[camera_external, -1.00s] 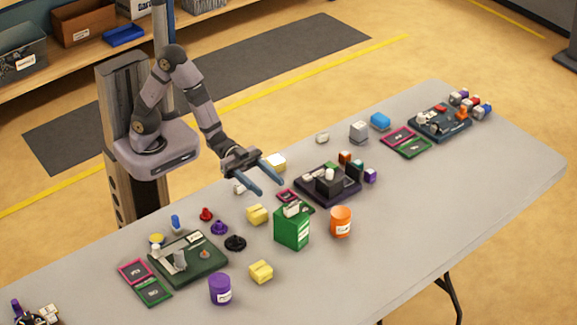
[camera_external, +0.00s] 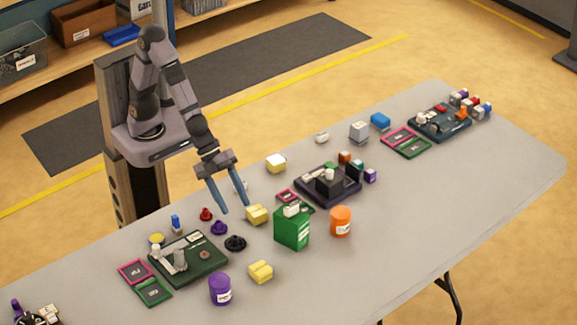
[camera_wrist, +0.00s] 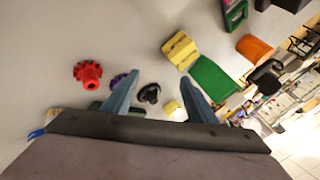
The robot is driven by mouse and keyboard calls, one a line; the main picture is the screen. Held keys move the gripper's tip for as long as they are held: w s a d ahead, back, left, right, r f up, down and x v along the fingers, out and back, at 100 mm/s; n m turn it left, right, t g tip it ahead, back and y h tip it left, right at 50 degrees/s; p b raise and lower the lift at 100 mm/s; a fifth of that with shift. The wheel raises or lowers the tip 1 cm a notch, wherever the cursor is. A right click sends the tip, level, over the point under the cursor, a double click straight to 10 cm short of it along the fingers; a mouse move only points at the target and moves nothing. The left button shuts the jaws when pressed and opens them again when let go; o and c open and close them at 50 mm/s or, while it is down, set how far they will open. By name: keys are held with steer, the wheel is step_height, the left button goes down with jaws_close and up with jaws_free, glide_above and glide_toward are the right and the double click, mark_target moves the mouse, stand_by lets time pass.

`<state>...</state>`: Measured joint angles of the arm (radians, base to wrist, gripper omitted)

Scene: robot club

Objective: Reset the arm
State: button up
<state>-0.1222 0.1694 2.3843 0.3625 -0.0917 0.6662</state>
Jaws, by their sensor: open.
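My gripper (camera_external: 231,205) hangs above the table in the external view, pointing down, with its two blue fingers apart and nothing between them. It is over the area of the red knob-like piece (camera_external: 206,214), the purple piece (camera_external: 219,228) and a yellow block (camera_external: 257,214). In the wrist view my gripper (camera_wrist: 160,88) also shows spread fingers. There the red piece (camera_wrist: 88,73) is left of the fingers, and the black piece (camera_wrist: 149,93) shows between them. The yellow block (camera_wrist: 180,50) lies beyond the right finger.
A dark purple board (camera_external: 345,194) sits mid-table. The table's front right is clear.

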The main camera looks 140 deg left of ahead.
steer(key=s+d+g, duration=0.1)
steer(key=s, duration=0.2)
steer(key=s+d+f+m+g, duration=0.1)
steer(key=s+g, duration=0.1)
steer(key=s+d+m+g, duration=0.1)
steer(key=s, duration=0.2)
steer(key=shift+s+f, duration=0.3)
steer(key=shift+f, duration=0.1)
steer(key=s+d+n+g, duration=0.1)
steer(key=s+d+g, duration=0.15)
steer(key=s, duration=0.45)
steer(key=s+d+g, duration=0.1)
steer(key=s+g, duration=0.2)
steer(key=s, duration=0.4)
step_height(320, 180, down, 6)
steer(key=w+a+n+t+b, duration=0.1)
steer(key=a+n+t+b, duration=0.1)
steer(key=n+b, duration=0.7)
step_height(320, 180, up, 16)
steer(key=n+p, duration=0.2)
steer(key=p, duration=1.6)
steer(key=shift+h, duration=0.3)
steer(key=shift+f, duration=0.15)
stand_by(1.3)
